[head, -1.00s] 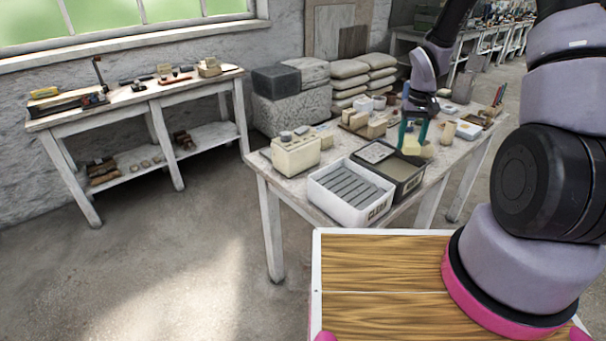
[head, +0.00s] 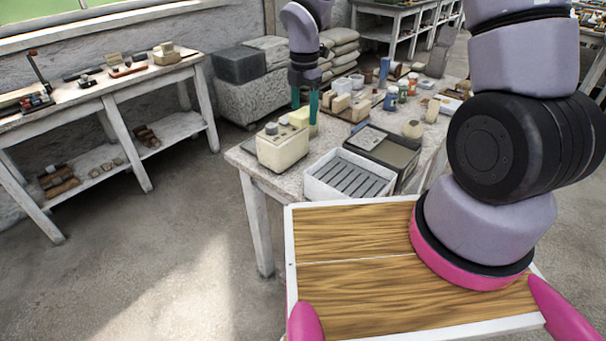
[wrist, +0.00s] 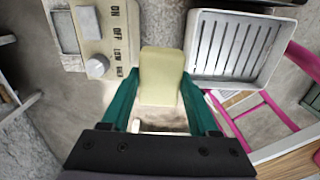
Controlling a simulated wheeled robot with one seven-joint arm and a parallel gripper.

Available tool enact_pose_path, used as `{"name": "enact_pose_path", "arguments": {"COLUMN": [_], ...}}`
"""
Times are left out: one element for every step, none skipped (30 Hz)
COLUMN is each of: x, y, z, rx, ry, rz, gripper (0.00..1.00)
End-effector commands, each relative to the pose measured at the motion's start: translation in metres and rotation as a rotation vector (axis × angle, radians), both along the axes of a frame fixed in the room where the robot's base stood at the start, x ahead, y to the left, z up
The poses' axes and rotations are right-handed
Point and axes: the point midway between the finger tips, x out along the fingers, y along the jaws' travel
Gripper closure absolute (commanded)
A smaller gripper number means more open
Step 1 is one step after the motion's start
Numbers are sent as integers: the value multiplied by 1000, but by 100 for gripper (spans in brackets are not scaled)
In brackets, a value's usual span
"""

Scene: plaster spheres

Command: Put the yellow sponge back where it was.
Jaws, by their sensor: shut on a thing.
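The yellow sponge (wrist: 162,75) is a pale yellow block between the teal fingers of my gripper (wrist: 160,105) in the wrist view. My gripper is shut on it. In the head view my gripper (head: 304,106) points down over the back left of the near table (head: 236,156), just behind the cream control box (head: 283,148). The sponge is hard to tell from other pale blocks there. In the wrist view the sponge lies between the control box (wrist: 105,40) and the white ribbed tray (wrist: 235,50). I cannot tell whether it touches the table.
The white ribbed tray (head: 349,178) and a dark-rimmed box (head: 382,150) stand at the table's front. Pale blocks (head: 341,104), jars (head: 391,98) and a pale round piece (head: 413,129) crowd the back and right. A side bench (head: 100,95) stands at left.

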Motion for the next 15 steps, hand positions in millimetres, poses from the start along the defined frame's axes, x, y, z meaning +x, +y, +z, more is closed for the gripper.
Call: {"name": "enact_pose_path", "arguments": {"x": [-2,-3,-3,-4,-4,-5,-4,-4,-5,-4,-4,-4,-4,-4,-4], "y": [2,3,4,4,4,4,4,4,4,3,4,3,3,4,3], "z": [-3,-6,-11,-17,-24,-34,-42,-51,-62,-70,-78,-89,-96,-103,-112], "rx": [-1,-1,-2,-3,-3,-3,-3,-4,-4,-3,-3,-4,-3,-3,-3], "ry": [1,3,4,4,6,6,6,7,7,6,6,6,6,5,6], "rz": [29,39,48,51,52,52,51,51,50,50,51,48,49,48,47], "gripper": [84,84,84,84,84,84,84,84,84,84,84,84,84,84,84]}}
